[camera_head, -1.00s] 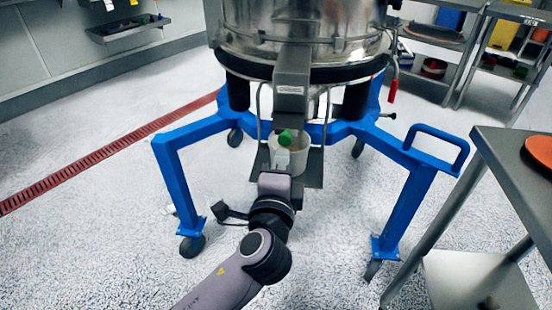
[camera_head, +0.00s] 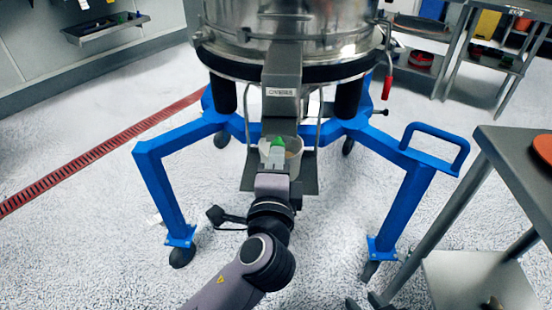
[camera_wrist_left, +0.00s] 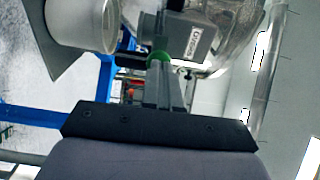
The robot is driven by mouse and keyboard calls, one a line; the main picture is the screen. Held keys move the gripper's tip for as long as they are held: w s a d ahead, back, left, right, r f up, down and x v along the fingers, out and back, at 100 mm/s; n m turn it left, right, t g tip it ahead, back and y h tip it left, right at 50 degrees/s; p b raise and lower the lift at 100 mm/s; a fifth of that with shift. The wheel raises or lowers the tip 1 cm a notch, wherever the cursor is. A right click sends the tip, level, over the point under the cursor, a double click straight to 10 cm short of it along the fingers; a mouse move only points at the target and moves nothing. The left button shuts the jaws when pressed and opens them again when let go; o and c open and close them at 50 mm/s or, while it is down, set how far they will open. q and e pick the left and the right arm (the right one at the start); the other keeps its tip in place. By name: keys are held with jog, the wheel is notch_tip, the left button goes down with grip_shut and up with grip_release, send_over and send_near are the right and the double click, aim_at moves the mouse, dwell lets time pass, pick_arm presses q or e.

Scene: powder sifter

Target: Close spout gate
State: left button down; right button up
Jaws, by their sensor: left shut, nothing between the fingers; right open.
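The grey metal spout (camera_head: 282,75) comes down from the front of the steel sifter drum and carries a white label. My left gripper (camera_head: 277,150) is shut and empty, just below the spout's lower end. In the left wrist view its fingers (camera_wrist_left: 162,82) point at the spout. A green piece (camera_wrist_left: 159,57) shows at the fingertips; I cannot tell whether they touch the gate. My right gripper (camera_head: 363,303) is open at the bottom edge, mostly out of frame.
A white tub (camera_head: 295,152) stands on a metal plate (camera_head: 250,176) under the spout, close beside my left gripper. Blue frame legs (camera_head: 161,195) stand on both sides. A steel table (camera_head: 510,165) is at the right. The floor at the left is open.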

aim_at(278, 139)
pick_arm(q)
jog(key=w, duration=0.5)
jog(key=shift+w+d, duration=0.1)
jog(key=shift+d, duration=0.1)
jog(key=shift+w, duration=0.3)
jog(key=shift+a+r, duration=0.1)
jog(key=shift+r, duration=0.15)
pick_arm(e)
jog(key=shift+r, duration=0.1)
jog(key=shift+s, duration=0.15)
